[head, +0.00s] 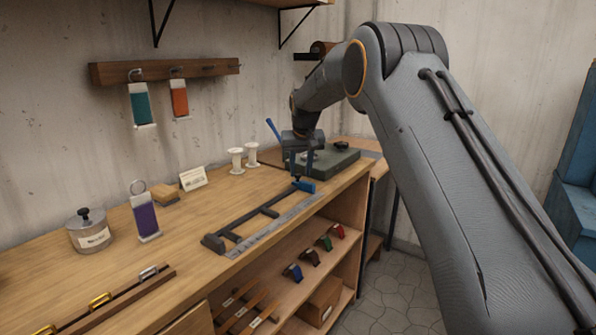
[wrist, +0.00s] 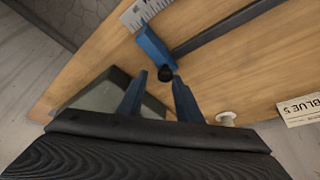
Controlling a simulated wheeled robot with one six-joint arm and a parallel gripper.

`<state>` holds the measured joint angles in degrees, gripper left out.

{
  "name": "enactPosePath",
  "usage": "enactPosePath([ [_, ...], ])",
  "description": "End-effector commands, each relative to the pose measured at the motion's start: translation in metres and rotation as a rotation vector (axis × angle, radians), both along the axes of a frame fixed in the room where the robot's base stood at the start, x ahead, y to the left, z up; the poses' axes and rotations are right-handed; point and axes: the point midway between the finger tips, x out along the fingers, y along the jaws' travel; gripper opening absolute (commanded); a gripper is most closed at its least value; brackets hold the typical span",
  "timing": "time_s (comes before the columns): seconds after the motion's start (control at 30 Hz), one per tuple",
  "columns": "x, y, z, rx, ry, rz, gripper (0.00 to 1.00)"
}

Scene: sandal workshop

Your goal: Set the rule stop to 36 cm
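The rule (head: 265,232) is a pale metal strip along the front of the bench, beside a dark bar frame (head: 240,226). The blue stop (head: 306,187) sits at its far end, and its small black knob also shows in the wrist view (wrist: 165,74). The stop body (wrist: 154,47) lies against the end of the rule (wrist: 143,12) in that view. My gripper (head: 302,172) is above the stop, fingers down. In the wrist view its two fingers (wrist: 159,78) are apart, with the knob between or just beyond their tips; contact cannot be told. The scale numbers are too small to read.
A dark green slab (head: 325,160) lies behind the gripper. Shelves below hold coloured items. The bench middle is clear.

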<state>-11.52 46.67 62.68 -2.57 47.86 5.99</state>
Motion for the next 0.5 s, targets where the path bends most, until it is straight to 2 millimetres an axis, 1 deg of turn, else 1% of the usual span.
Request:
enactPosePath([
  [0.33, -0.003, 0.007, 0.001, 0.001, 0.004, 0.007, 0.38],
  [0.5, -0.009, 0.005, 0.017, 0.001, 0.002, 0.006, 0.38],
])
